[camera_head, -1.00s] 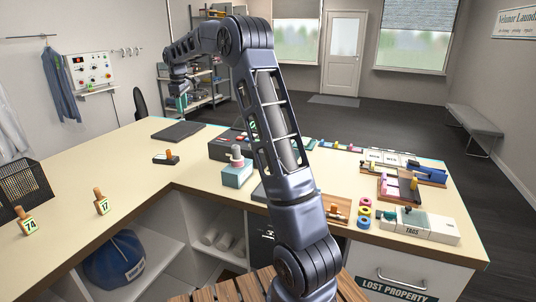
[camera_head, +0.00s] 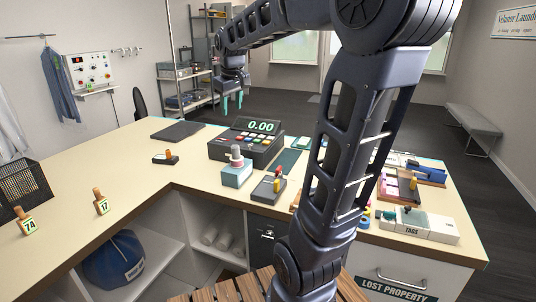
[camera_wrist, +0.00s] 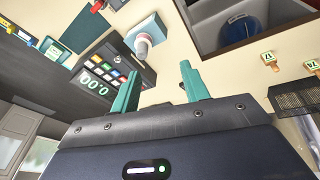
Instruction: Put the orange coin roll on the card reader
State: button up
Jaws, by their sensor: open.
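My gripper (camera_head: 232,102) is open and empty, fingers down, high behind the cash register in the head view. In the wrist view its two green fingers (camera_wrist: 161,70) stand apart with nothing between them. A dark flat device that looks like the card reader (camera_head: 266,190) lies right of the pale blue box, with a small upright yellow and red piece (camera_head: 277,183) at its right side. A small orange cylinder (camera_head: 169,153), perhaps the orange coin roll, stands on a dark block (camera_head: 162,160) on the left counter. I cannot tell its identity surely.
The cash register (camera_head: 246,146) and the pale blue box with a grey-pink knob (camera_head: 237,174) stand near the counter's corner. A black flat pad (camera_head: 178,131) lies at the back left. Numbered tags and a wire basket (camera_head: 22,190) are at left. My arm hides part of the right counter.

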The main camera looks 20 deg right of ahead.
jog(key=s+d+f+m, duration=0.1)
jog(key=s+f, duration=0.2)
jog(key=s, duration=0.3)
jog(key=s+d+f+m+t, duration=0.1)
jog(key=s+d+f+m, duration=0.1)
jog(key=s, duration=0.5)
jog(key=s+d+f+m, duration=0.1)
jog(key=s+f+m, duration=0.1)
jog(key=s+f, duration=0.3)
jog(key=shift+s+d, duration=0.35)
jog(key=shift+s, duration=0.8)
